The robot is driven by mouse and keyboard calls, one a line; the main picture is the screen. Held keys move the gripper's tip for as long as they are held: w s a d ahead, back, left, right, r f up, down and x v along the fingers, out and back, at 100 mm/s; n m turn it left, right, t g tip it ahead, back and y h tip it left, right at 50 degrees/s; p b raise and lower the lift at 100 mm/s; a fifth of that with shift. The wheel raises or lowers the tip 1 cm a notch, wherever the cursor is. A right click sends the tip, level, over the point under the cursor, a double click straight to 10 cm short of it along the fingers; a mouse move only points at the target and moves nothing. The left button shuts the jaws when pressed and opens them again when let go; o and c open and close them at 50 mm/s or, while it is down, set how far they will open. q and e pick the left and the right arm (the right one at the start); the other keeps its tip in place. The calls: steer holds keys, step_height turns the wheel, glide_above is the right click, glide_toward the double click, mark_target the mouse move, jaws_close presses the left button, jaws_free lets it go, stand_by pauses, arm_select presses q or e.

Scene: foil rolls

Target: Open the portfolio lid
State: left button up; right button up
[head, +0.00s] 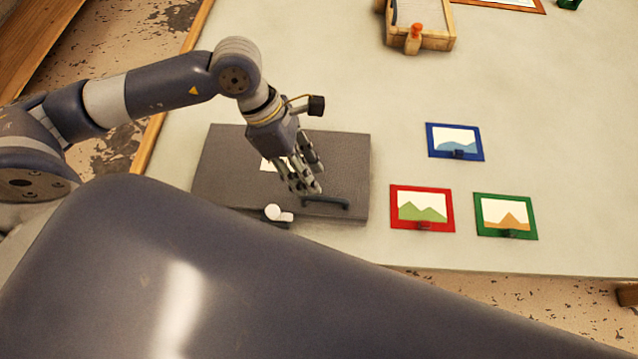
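The portfolio (225,170) is a dark grey flat case lying on the table, and its lid looks closed. A dark teal bar handle (330,203) sits near its front edge. A white round-ended piece (275,213) shows at the front edge, left of the handle. A white label on the lid is partly hidden by my gripper. My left gripper (311,188) is over the lid, pointing down, with its fingertips close to the handle's left end. I cannot tell whether it touches the handle or how far its fingers are apart. My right gripper is out of view.
Right of the portfolio lie small framed pictures: blue (428,141), red (394,210) and green (480,219). A wooden box-like item (437,42) with an orange knob stands at the back. The table (560,120) is clear between them. My own dark body covers the foreground.

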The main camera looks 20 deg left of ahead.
mark_target(323, 197)
arm_select(q)
steer(key=p+x, duration=0.1)
steer(key=x, duration=0.3)
steer(key=shift+w+d+f, duration=0.15)
steer(key=shift+w+f, duration=0.05)
steer(key=shift+f, duration=0.15)
steer(key=shift+x, duration=0.85)
steer(key=shift+c, duration=0.2)
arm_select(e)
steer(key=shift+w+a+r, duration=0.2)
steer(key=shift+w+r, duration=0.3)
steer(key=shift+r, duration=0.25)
arm_select(q)
jaws_close()
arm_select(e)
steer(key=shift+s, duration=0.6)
